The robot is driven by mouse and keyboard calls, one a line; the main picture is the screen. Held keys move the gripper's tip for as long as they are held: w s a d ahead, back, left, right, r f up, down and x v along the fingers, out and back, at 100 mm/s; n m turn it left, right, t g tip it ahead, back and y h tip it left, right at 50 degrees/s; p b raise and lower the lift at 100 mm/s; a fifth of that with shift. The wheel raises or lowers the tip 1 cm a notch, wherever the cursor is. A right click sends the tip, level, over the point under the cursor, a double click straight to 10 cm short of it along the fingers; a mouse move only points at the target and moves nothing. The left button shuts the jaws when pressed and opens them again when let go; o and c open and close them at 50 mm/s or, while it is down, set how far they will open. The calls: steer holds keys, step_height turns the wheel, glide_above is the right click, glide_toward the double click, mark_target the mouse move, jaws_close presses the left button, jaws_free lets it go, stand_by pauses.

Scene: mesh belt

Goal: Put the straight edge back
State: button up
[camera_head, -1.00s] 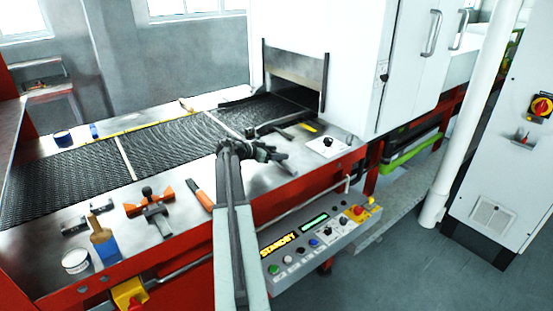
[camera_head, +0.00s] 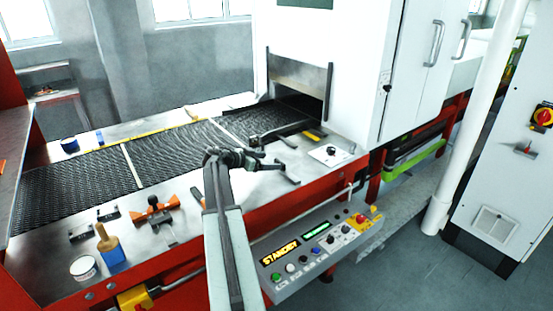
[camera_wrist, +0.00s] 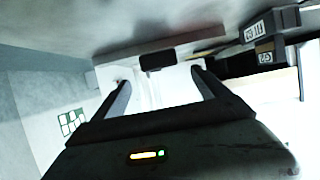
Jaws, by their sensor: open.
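I cannot single out the straight edge with certainty. In the wrist view a long pale grey bar (camera_wrist: 115,70) with a dark block (camera_wrist: 158,61) on it lies beyond my gripper (camera_wrist: 160,76), its block between the two spread fingertips in the picture. Nothing is held. In the head view my gripper (camera_head: 278,170) is over the steel deck (camera_head: 255,190) on the near side of the mesh belt (camera_head: 80,175), pointing right. Small dark and grey parts by its tips are too blurred to name. A thin yellow strip (camera_head: 150,132) runs along the belt's far side.
The control panel (camera_head: 310,245) juts out in front. The white oven housing (camera_head: 345,60) stands beyond.

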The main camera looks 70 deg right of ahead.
steer(key=p+v, duration=0.1)
steer(key=v, duration=0.4)
steer(key=shift+a, duration=0.1)
